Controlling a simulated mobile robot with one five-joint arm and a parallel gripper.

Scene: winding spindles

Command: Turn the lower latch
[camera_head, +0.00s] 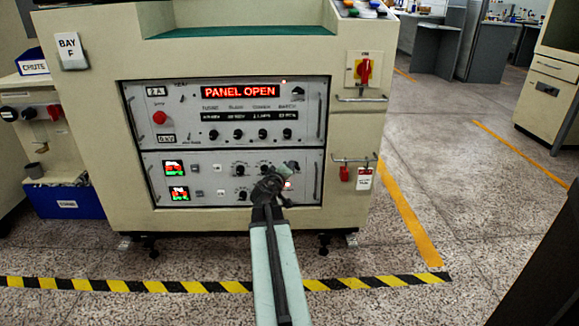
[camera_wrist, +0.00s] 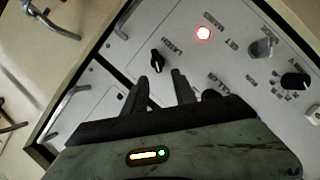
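The lower latch is a small black knob (camera_wrist: 157,61) on the light grey lower panel, with a label that reads like LATCH beside it in the wrist view. My gripper (camera_wrist: 160,82) is open, its dark fingertips pointing at the panel. The knob shows just beyond the tips, roughly in line with the gap between them; I cannot tell how far the tips are from the panel. Nothing is held. In the head view my gripper (camera_head: 268,184) is in front of the right half of the lower panel (camera_head: 215,168) and hides the latch.
A metal handle (camera_head: 316,181) edges the lower panel. The upper panel display (camera_head: 240,91) reads PANEL OPEN. Striped tape (camera_head: 160,287) crosses the floor.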

